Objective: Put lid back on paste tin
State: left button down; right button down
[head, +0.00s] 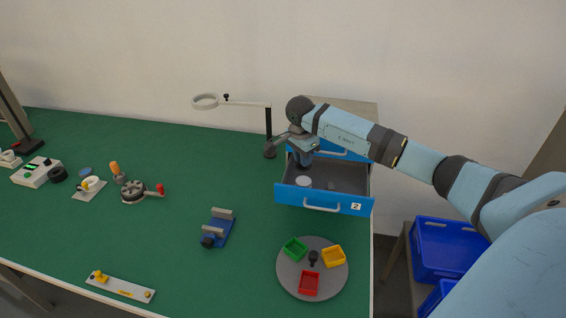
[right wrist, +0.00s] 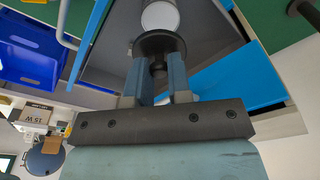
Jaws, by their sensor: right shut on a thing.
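My right gripper (head: 304,158) is above the open blue drawer, fingers pointing down. In the right wrist view, the gripper (right wrist: 157,74) is shut on the knob of a dark round lid (right wrist: 160,41). The paste tin, a pale round can (head: 303,181), stands in the drawer close to the gripper. It also shows in the right wrist view as a pale round tin (right wrist: 160,15), just beyond the lid and partly hidden by it. I cannot tell whether lid and tin touch. My left gripper is not in view.
The drawer (head: 322,201) is pulled out, its walls around the tin. A magnifier lamp (head: 268,125) stands left of it. A round grey tray (head: 288,283) with coloured boxes lies in front. Blue crates (head: 447,250) stand right. The green table's middle is mostly clear.

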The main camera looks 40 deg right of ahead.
aim_at(303, 181)
jog(key=shift+w+d, duration=0.1)
jog(key=shift+d, duration=0.35)
jog(key=shift+f+b, duration=0.4)
jog(key=shift+f, duration=0.2)
jog(key=shift+f+b, duration=1.45)
jog(key=shift+f, duration=1.1)
jog(key=shift+f+b, duration=0.2)
jog(key=shift+b, duration=0.35)
jog(key=shift+c, duration=2.4)
grip_release()
jog(key=shift+r, duration=0.1)
